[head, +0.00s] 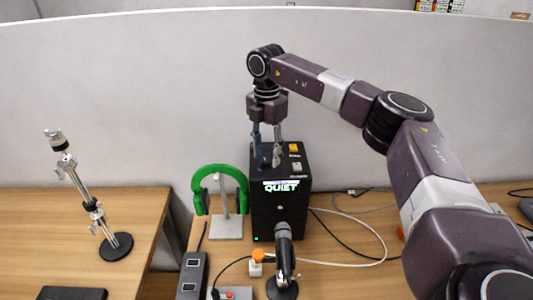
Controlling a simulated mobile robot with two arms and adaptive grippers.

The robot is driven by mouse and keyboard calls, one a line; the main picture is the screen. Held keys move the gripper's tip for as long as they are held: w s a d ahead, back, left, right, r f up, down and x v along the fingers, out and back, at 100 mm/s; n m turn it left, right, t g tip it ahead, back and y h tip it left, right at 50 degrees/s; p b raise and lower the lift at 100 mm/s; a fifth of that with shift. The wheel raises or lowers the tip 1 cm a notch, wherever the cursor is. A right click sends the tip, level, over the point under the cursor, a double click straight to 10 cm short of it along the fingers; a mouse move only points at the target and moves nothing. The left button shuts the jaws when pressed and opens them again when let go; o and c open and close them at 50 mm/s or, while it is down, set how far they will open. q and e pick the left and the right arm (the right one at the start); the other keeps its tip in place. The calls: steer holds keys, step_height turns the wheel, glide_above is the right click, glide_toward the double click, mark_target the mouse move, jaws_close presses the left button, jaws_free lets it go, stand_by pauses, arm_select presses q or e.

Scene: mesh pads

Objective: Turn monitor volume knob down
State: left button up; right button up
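The monitor (278,218) is a black box standing on the desk. Its front shows a lit green-and-white "QUIET" sign. An orange button (294,148) and a pale button (297,167) are on the right of its top. My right gripper (267,160) points down over the left part of the top. Its two fingers are apart, with a gap between them. A dark shape lies between the fingertips; I cannot tell if it is the volume knob or if the fingers touch it. My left gripper is out of view.
Green headphones (242,191) hang on a stand left of the monitor. A black microphone (284,250) stands in front, beside a small orange-topped box (257,262). Cables lie to the right. A metal stand (82,195) is on the left desk, across a gap. A grey partition (130,100) stands behind.

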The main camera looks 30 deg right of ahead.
steer(key=shift+f, duration=0.95)
steer(key=shift+c, duration=0.5)
jaws_close()
